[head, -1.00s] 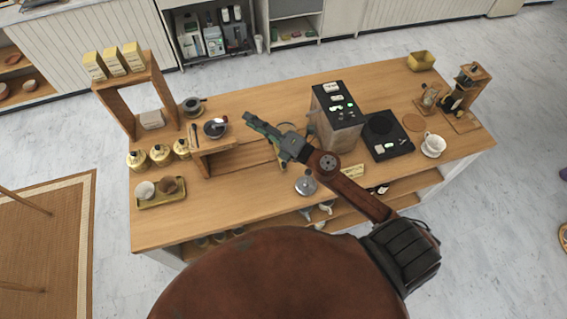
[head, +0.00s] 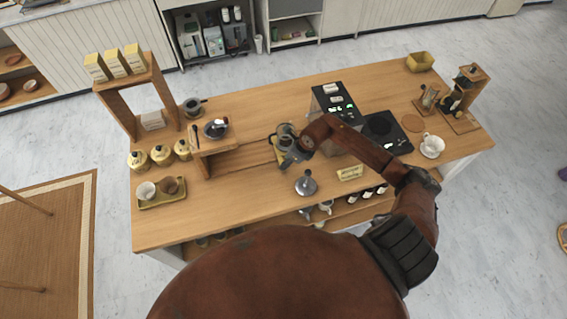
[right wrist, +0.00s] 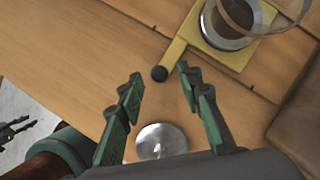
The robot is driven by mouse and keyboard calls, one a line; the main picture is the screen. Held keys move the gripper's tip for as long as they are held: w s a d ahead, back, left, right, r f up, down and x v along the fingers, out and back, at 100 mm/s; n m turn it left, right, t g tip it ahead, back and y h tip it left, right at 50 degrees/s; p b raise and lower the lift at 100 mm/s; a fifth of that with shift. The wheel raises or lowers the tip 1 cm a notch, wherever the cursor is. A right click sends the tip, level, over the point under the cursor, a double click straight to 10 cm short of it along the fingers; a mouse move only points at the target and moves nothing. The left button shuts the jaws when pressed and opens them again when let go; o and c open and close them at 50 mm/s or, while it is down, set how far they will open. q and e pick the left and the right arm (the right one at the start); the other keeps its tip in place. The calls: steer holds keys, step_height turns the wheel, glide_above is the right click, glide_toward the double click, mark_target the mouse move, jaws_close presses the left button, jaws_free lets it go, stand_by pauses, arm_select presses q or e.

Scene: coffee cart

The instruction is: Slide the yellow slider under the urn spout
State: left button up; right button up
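The yellow slider (right wrist: 176,50) is a flat yellow plate with a narrow handle ending in a black knob (right wrist: 160,73). A glass carafe (right wrist: 240,25) stands on its plate. In the head view the slider (head: 279,155) lies on the cart beside the black urn machine (head: 335,103); its spout is hidden. My right gripper (right wrist: 160,84) is open, with its fingertips on either side of the knob in the picture; I cannot tell whether they touch it. In the head view my right gripper (head: 291,159) partly covers the handle. My left gripper (right wrist: 15,130) shows small at the wrist view's left edge.
A metal conical item (head: 306,183) stands close in front of the right gripper. A small sign (head: 350,172) is to its right. A wooden stand (head: 217,147) is to the left. The front left of the countertop (head: 225,205) is clear.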

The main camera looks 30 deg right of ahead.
steer(key=shift+x, duration=1.7)
steer(key=shift+r, duration=0.1)
jaws_close()
